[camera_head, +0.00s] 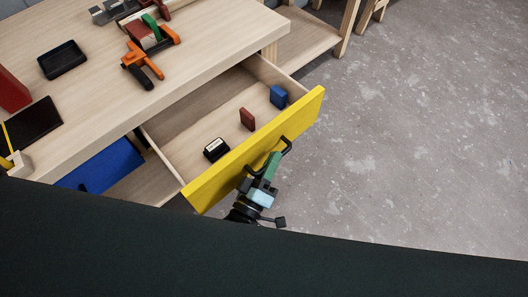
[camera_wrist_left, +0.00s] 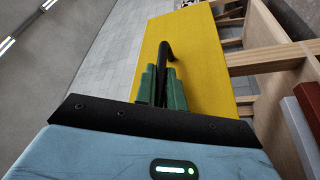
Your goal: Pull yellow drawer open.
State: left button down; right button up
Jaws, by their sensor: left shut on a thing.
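The yellow drawer (camera_head: 232,165) stands well out from the workbench, with its wooden inside showing. Its black bar handle (camera_head: 288,145) is on the yellow front. My left gripper (camera_head: 272,163) is at the handle, its green fingers shut on it. In the left wrist view, the green fingers (camera_wrist_left: 161,88) close around the black handle (camera_wrist_left: 166,50) in front of the yellow drawer front (camera_wrist_left: 205,65). My right gripper is in neither view.
Inside the drawer lie a black box (camera_head: 216,150), a dark red block (camera_head: 247,119) and a blue block (camera_head: 279,97). A blue drawer front (camera_head: 103,167) is to the left. The bench top (camera_head: 95,100) holds an orange clamp (camera_head: 137,58) and a black tray (camera_head: 62,60). The floor at right is clear.

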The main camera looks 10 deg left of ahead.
pick_arm(q)
jog(key=shift+s+d, duration=0.3)
jog(key=shift+d, duration=0.05)
jog(key=c, duration=1.5)
grip_release()
jog(key=v, duration=0.7)
jog(key=shift+s+b, duration=0.35)
jog(key=shift+b, duration=0.1)
jog(key=shift+a+f, duration=0.1)
jog(key=shift+a, duration=0.05)
